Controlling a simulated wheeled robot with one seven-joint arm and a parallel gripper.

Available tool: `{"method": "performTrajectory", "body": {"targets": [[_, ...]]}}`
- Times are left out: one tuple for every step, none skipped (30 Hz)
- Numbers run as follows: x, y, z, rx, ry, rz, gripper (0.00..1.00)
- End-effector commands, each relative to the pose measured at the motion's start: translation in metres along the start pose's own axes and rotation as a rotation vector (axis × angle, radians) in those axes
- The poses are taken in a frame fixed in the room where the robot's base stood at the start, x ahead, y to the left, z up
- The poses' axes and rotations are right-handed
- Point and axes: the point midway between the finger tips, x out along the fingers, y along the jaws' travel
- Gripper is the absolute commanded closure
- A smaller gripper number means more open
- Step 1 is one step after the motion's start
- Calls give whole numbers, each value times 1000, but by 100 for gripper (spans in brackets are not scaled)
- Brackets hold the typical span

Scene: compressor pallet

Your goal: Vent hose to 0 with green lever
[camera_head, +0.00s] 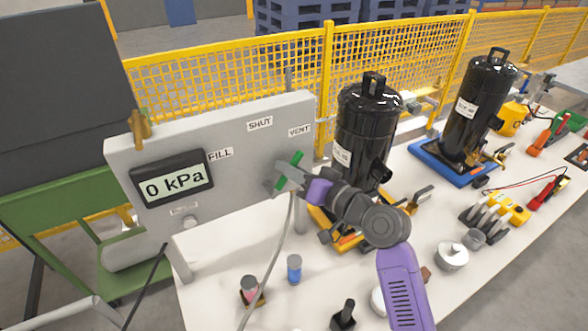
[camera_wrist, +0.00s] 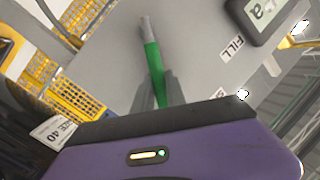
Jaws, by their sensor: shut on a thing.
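The green lever (camera_head: 290,170) is on the grey panel (camera_head: 240,130), below the VENT label (camera_head: 299,131). It also shows in the wrist view (camera_wrist: 153,68), where it runs up from between the fingers to a grey end. My gripper (camera_head: 283,178) is shut on the green lever; its fingers (camera_wrist: 158,90) lie on both sides of it. The display (camera_head: 172,180) reads 0 kPa. FILL (camera_head: 219,154) and SHUT (camera_head: 260,123) labels are left of VENT. A thin grey hose (camera_head: 283,235) hangs below the lever. My gripper hides part of the lever.
Two black compressors (camera_head: 365,130) (camera_head: 479,105) stand behind and right of my arm. A brass-coloured fitting (camera_head: 140,128) is on the panel's left top. Red and blue cups (camera_head: 294,269) stand on the white table (camera_head: 215,290). A yellow mesh fence (camera_head: 270,65) runs behind.

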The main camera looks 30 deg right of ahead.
Motion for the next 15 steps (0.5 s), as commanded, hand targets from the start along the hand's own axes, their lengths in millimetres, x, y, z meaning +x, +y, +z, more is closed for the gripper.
{"method": "performTrajectory", "body": {"targets": [[0, -6, -1, -43, -9, 8, 100], [1, -8, -1, -70, -15, 14, 100], [2, -10, -1, -106, -22, 24, 100], [2, -12, -1, -132, -27, 30, 100], [2, -15, -1, -157, -32, 35, 100], [3, -17, 0, -192, -40, 44, 100], [4, -19, 0, -217, -46, 51, 100], [4, -21, 1, -241, -51, 56, 100], [5, -24, 1, -273, -57, 63, 100], [5, -25, 2, -298, -62, 69, 100], [6, -27, 2, -320, -66, 75, 100], [6, -29, 3, -348, -72, 81, 100], [7, -30, 4, -370, -77, 87, 100], [7, -31, 4, -390, -81, 91, 100], [7, -32, 5, -414, -86, 98, 100]]}}
